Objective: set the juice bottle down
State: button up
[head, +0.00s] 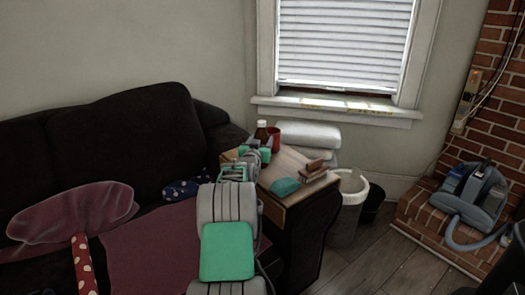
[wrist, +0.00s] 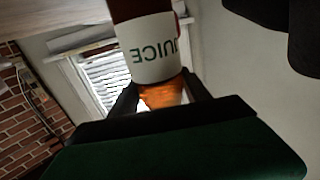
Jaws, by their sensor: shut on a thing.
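The juice bottle (head: 262,132) is brown with a white label and stands upright at the far side of the small wooden table (head: 292,163). In the wrist view, which is upside down, the bottle's label (wrist: 147,48) reads JUICE. My gripper (wrist: 163,92) is shut on the bottle's narrower orange upper part, a finger on each side. In the head view my arm reaches over the table's left edge, and my gripper hides the bottle's base. I cannot tell whether the base touches the tabletop.
A red mug (head: 274,141) is close right of the bottle. A teal object (head: 285,187) and a brown object (head: 312,171) lie nearer on the table. The black sofa (head: 120,130) is left.

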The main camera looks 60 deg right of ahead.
grip_shut()
jog(key=shift+r, duration=0.1)
dwell(0.4)
jog(key=shift+r, duration=0.1)
